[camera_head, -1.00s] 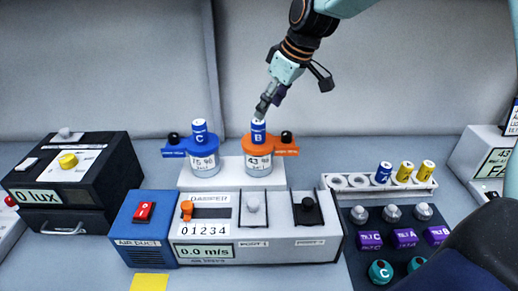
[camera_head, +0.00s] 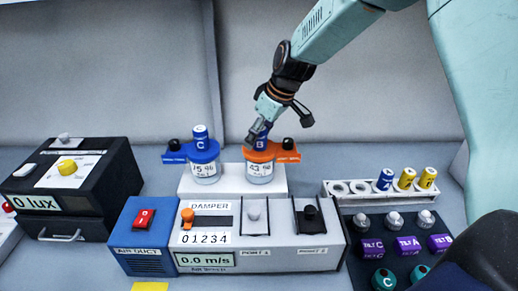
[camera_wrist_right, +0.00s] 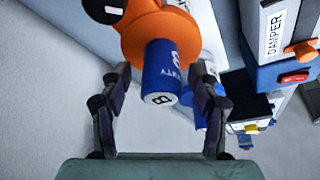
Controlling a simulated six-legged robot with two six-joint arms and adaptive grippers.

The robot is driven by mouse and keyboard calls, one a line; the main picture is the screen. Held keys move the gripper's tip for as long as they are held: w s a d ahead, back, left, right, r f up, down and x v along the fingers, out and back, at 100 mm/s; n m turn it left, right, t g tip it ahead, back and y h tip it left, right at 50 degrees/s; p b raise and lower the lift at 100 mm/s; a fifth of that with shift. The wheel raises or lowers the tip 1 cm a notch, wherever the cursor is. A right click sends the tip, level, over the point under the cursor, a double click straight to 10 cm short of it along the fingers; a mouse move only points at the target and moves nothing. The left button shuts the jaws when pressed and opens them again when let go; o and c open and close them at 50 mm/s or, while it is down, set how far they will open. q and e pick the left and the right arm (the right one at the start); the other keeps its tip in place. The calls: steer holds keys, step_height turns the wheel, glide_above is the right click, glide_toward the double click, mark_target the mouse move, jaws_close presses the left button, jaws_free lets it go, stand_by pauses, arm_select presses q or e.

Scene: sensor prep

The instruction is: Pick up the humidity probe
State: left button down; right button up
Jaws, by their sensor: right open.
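A blue probe marked B (camera_head: 263,130) stands upright in the orange-capped jar (camera_head: 260,172) on a white block. In the wrist view the right gripper (camera_wrist_right: 162,75) is open, with one finger on each side of the probe; I cannot tell whether either touches. Another blue probe, C (camera_head: 201,135), stands in a blue-capped jar (camera_head: 204,172) to the left.
A damper box (camera_head: 258,258) stands in front of the jars. A black lux box (camera_head: 105,190) is at the left. A white rack (camera_head: 350,204) at the right holds one blue and two yellow cylinders, above a panel of knobs. The back wall rises behind the jars.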

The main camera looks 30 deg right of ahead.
steer(key=shift+s+d+r, duration=0.1)
steer(key=shift+s+r, duration=0.05)
steer(key=shift+s, duration=0.15)
steer(key=c, duration=0.4)
steer(key=shift+w, duration=0.2)
steer(key=c, duration=0.6)
steer(key=shift+s, duration=0.1)
steer(key=c, duration=0.3)
steer(key=shift+r, duration=0.3)
step_height(320, 180, up, 9)
steer(key=shift+f, duration=0.2)
steer(key=shift+r, duration=0.3)
